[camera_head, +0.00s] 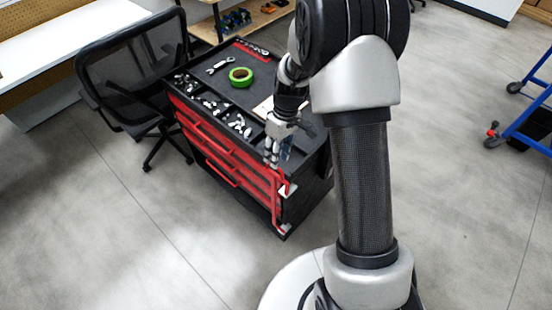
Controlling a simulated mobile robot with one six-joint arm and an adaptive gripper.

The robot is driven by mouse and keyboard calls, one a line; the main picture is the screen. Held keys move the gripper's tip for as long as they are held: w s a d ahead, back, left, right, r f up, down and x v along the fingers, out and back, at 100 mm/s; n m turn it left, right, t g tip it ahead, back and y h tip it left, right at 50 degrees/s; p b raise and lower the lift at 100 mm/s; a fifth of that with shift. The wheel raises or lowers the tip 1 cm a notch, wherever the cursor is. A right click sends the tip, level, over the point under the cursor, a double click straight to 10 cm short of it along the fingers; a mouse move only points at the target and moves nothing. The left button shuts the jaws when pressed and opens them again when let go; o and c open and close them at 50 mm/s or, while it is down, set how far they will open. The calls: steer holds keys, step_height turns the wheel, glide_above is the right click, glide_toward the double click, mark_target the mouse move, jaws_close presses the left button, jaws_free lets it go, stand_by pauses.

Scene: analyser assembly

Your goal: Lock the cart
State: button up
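The cart (318,180) is a black tool cart with red drawers (215,150) on its front, standing in the middle of the camera_head view. A red upright bar (275,203) with small light plates (287,190) runs down the front's right edge. My gripper (271,157) points down at the cart's front right corner, just above the top of that bar. The fingers look close together, but they are too small to tell whether they touch or hold the bar. My arm hides part of the cart's right side.
On the cart top lie a green tape roll (240,76), a wrench (220,65) and several small metal parts (240,126). A black office chair (135,75) stands close on the left. A blue frame on wheels (530,115) stands at right. The floor in front is clear.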

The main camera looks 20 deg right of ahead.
step_height(320, 180, up, 9)
steer(key=d, duration=0.1)
steer(key=shift+w+d+r, duration=0.15)
steer(key=shift+w+d, duration=0.2)
steer(key=shift+w, duration=0.05)
steer(key=s+a+r+m+t+h, duration=0.1)
steer(key=s+a+r+m+t, duration=0.2)
steer(key=s+r, duration=1)
steer(key=s+r+m+t+h, duration=0.1)
steer(key=s+r+m+t, duration=0.1)
steer(key=s, duration=0.9)
steer(key=shift+s+a+r+m+t, duration=0.2)
steer(key=shift+a+r+m+t, duration=0.1)
steer(key=shift+a+r+m, duration=0.15)
